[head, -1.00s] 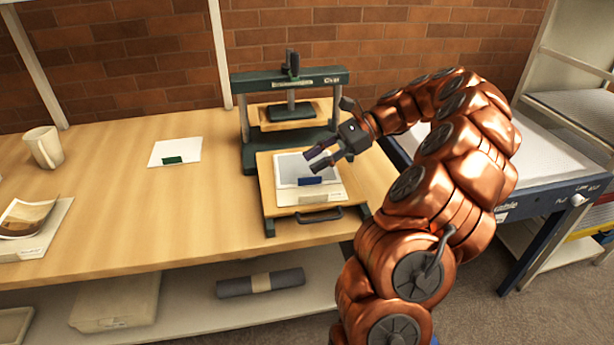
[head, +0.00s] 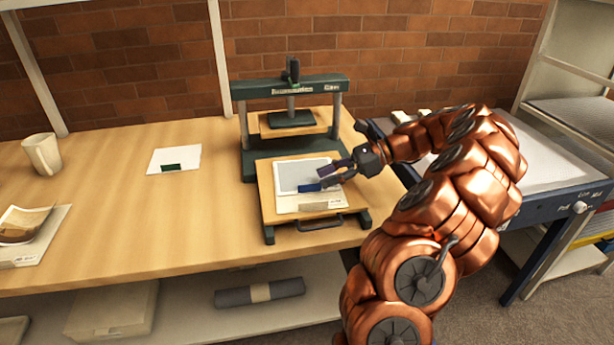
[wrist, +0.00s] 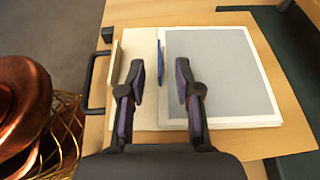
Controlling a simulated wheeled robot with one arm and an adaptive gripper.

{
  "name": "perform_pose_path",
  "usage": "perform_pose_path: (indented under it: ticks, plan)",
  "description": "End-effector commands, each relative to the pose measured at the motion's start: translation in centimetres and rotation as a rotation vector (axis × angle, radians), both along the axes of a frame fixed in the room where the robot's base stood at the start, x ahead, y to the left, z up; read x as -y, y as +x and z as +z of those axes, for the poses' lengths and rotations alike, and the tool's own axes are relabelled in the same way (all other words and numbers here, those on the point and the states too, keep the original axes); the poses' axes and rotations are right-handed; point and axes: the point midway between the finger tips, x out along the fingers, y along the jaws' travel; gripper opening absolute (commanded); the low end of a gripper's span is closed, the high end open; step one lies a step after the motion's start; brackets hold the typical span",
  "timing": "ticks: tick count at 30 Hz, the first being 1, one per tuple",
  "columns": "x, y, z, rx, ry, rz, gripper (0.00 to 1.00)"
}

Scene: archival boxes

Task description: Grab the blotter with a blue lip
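The blue lip (head: 308,188) stands up along the edge of a white-bordered grey sheet (head: 297,175) on the wooden board of the green press. In the wrist view the blue lip (wrist: 160,52) is a thin upright strip beside the grey sheet (wrist: 225,70). My gripper (head: 322,178) is open over the sheet, close to the lip. In the wrist view its two fingers (wrist: 161,66) lie on either side of the lip in the picture, with a gap to each. Their height above the board is hard to tell. A second white sheet with a green lip (head: 173,168) lies on the table.
The press frame (head: 247,163) rises behind the board, with its handle (head: 320,222) in front. A pale strip (wrist: 132,75) lies beside the lip. A mug (head: 43,154) and a stack with a brown picture (head: 30,235) are at left.

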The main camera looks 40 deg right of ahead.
Motion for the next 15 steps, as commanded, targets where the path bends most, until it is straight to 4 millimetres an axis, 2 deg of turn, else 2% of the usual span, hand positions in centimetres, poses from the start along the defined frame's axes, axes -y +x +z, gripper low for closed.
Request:
perform_pose_path:
  ticks: [9,15]
  plan:
    - [-3.1,1.3,-1.6,0.000,0.000,0.001,0.33]
    - [-3.4,1.4,-1.8,0.000,0.000,0.000,0.33]
